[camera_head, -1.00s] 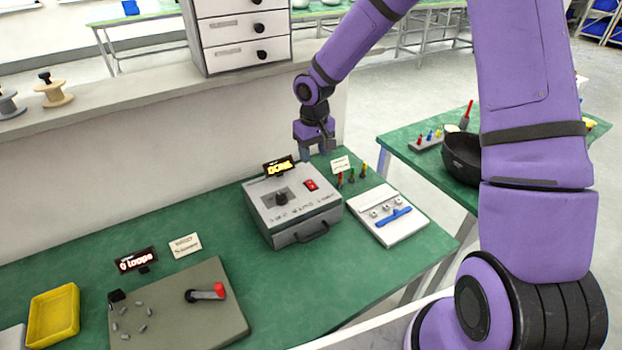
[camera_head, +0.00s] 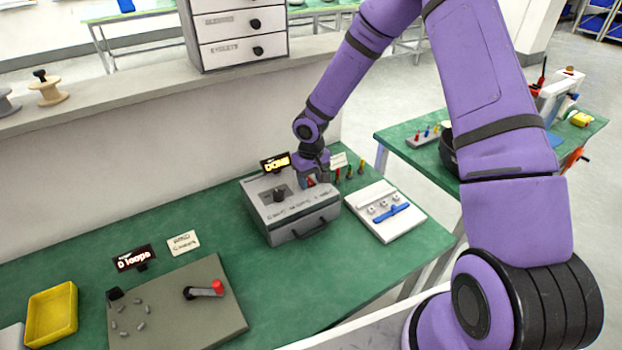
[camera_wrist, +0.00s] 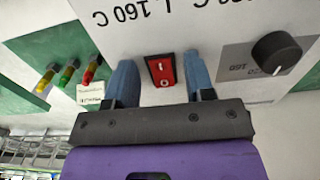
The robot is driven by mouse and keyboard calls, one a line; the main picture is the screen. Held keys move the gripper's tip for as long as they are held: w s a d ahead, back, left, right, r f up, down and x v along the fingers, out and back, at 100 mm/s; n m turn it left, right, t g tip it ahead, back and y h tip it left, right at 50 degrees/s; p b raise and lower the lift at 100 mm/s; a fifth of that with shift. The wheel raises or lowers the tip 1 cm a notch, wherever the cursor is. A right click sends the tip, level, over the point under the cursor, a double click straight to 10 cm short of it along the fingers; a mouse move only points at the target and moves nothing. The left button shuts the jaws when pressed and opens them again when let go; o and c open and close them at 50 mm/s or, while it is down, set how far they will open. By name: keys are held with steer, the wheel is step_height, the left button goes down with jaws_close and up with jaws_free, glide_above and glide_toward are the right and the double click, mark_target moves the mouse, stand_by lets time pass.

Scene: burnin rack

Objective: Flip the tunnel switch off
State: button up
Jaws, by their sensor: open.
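The tunnel box is a grey and white unit (camera_head: 292,224) on the green bench, with a black knob (camera_head: 280,195) on top and a small lit sign (camera_head: 275,163) behind it. The red rocker switch (camera_wrist: 162,70) shows in the wrist view on the box's white top, marked with a line and a circle. My gripper (camera_wrist: 162,85) is open, its two blue fingers on either side of the switch. The head view shows my gripper (camera_head: 309,182) over the right back part of the box, largely covering the switch. Whether the fingers touch the panel I cannot tell.
Several coloured plugs (camera_wrist: 69,74) stand beside the box, near a small card (camera_wrist: 91,93). A white tray with a blue part (camera_head: 374,214) lies right of the box. A grey board (camera_head: 180,315) is at front left. Bench between is clear.

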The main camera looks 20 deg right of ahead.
jaws_close()
steer(key=shift+w+r+g+h, duration=0.1)
steer(key=shift+w+g+h, duration=0.05)
steer(key=shift+g, duration=0.6)
steer(key=shift+w+r+g+h, duration=0.1)
steer(key=shift+w+g+h, duration=0.05)
steer(key=shift+g, duration=0.6)
jaws_free()
steer(key=shift+v, duration=3.75)
